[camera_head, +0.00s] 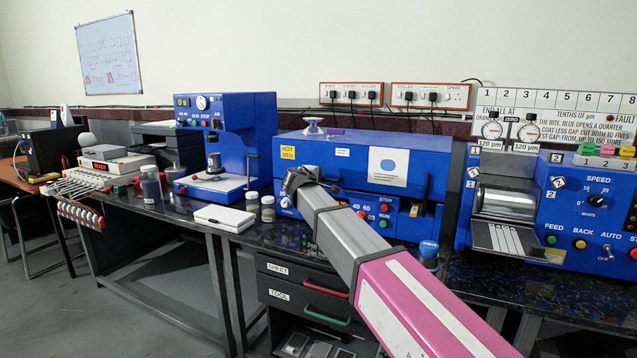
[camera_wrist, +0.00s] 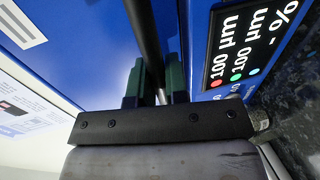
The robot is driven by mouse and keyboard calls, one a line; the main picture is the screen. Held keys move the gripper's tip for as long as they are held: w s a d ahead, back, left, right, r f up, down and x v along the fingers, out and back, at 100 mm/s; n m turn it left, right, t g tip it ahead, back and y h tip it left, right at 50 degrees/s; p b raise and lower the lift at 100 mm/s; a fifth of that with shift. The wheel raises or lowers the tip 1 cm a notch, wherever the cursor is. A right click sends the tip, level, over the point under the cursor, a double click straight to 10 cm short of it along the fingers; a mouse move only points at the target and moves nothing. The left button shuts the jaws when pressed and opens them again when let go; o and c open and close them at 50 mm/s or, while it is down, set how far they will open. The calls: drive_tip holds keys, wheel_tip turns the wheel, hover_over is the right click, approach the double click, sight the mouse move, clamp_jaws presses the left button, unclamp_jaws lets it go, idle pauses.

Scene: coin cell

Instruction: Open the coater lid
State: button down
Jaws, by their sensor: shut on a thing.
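The coater (camera_head: 410,232) is the blue machine in the middle of the bench in the head view. Its broad blue lid (camera_head: 350,145) carries a yellow HOT BED label and a white sheet with a blue disc, and it looks down on the body. My gripper (camera_head: 297,180) is at the lid's front left; my arm hides much of the coater's front. In the wrist view my gripper (camera_wrist: 156,88) has its green-padded fingers shut on a dark round handle bar (camera_wrist: 143,35). The blue lid surface (camera_wrist: 85,45) is to the left of the bar.
A glass funnel-like piece (camera_head: 314,126) stands on top of the coater. To the right is a blue roller machine (camera_head: 575,220) with dial gauges. A blue press (camera_head: 262,135), jars and a white box (camera_head: 224,218) stand to the left.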

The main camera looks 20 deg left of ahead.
sight(323, 142)
drive_tip(key=w+r+g, duration=0.1)
drive_tip(key=r, duration=0.3)
drive_tip(key=w+r+g, duration=0.1)
drive_tip(key=r, duration=0.3)
drive_tip(key=w+r+g, duration=0.1)
drive_tip(key=r, duration=0.3)
drive_tip(key=shift+w+r, duration=0.2)
drive_tip(key=shift+r, duration=0.15)
drive_tip(key=w+r+g, duration=0.1)
drive_tip(key=w+r, duration=0.1)
drive_tip(key=r, duration=0.1)
drive_tip(key=w+r+g, duration=0.1)
drive_tip(key=w+r, duration=0.1)
drive_tip(key=r, duration=0.1)
drive_tip(key=w+r+g, duration=0.1)
drive_tip(key=w+r, duration=0.1)
drive_tip(key=r, duration=0.1)
drive_tip(key=shift+d+r+y, duration=0.15)
drive_tip(key=shift+r+y, duration=0.15)
drive_tip(key=shift+r, duration=0.1)
drive_tip(key=w+d+r+g, duration=0.1)
drive_tip(key=w+d+r, duration=0.1)
drive_tip(key=w+r, duration=1)
drive_tip(key=shift+w+r+g, duration=0.3)
drive_tip(key=shift+w+g, duration=0.1)
drive_tip(key=shift+w, duration=2.05)
drive_tip(key=c, duration=1.1)
unclamp_jaws()
drive_tip(key=shift+c, duration=0.2)
